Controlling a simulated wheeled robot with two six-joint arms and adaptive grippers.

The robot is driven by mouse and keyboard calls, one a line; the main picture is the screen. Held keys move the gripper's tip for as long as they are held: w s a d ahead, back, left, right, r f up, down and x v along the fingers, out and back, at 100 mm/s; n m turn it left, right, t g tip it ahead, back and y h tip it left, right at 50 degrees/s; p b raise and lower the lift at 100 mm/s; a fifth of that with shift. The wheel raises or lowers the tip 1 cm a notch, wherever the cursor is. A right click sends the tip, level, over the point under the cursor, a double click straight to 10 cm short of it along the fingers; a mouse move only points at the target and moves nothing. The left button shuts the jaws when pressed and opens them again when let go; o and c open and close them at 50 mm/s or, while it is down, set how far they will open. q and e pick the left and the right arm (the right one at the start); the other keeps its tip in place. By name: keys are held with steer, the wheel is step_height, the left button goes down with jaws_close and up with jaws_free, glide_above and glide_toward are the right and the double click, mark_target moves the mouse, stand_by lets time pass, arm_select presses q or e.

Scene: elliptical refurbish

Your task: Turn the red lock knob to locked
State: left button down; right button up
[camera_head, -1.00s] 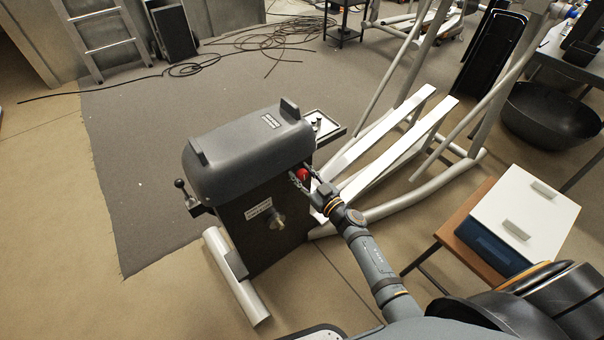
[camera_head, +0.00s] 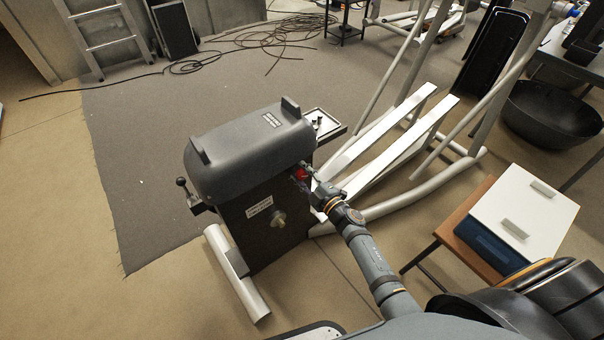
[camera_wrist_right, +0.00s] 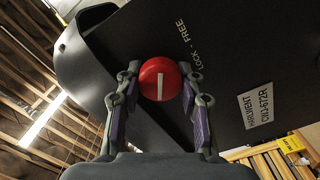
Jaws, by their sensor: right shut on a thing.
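The red lock knob (camera_head: 302,174) is on the side of the dark grey machine housing (camera_head: 245,140). In the right wrist view the knob (camera_wrist_right: 160,78) is round, with a white line running nearly up and down. Beside it the words LOCK and FREE (camera_wrist_right: 192,45) are printed at a slant. My right gripper (camera_wrist_right: 159,85) is shut on the knob, one finger on each side; in the head view the gripper (camera_head: 307,177) partly covers it. My left gripper is not in view.
A metal knob (camera_head: 278,219) and a small lever (camera_head: 182,186) are on the same machine. White rails (camera_head: 385,140) run behind it to the right. A white-topped box (camera_head: 520,215) sits on a wooden stool at the right.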

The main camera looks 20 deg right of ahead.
steer(key=n, duration=0.4)
steer(key=shift+f+b, duration=0.15)
steer(key=shift+b, duration=0.25)
steer(key=shift+n, duration=1)
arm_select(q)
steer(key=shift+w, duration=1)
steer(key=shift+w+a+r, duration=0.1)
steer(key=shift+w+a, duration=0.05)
arm_select(e)
steer(key=shift+n, duration=0.3)
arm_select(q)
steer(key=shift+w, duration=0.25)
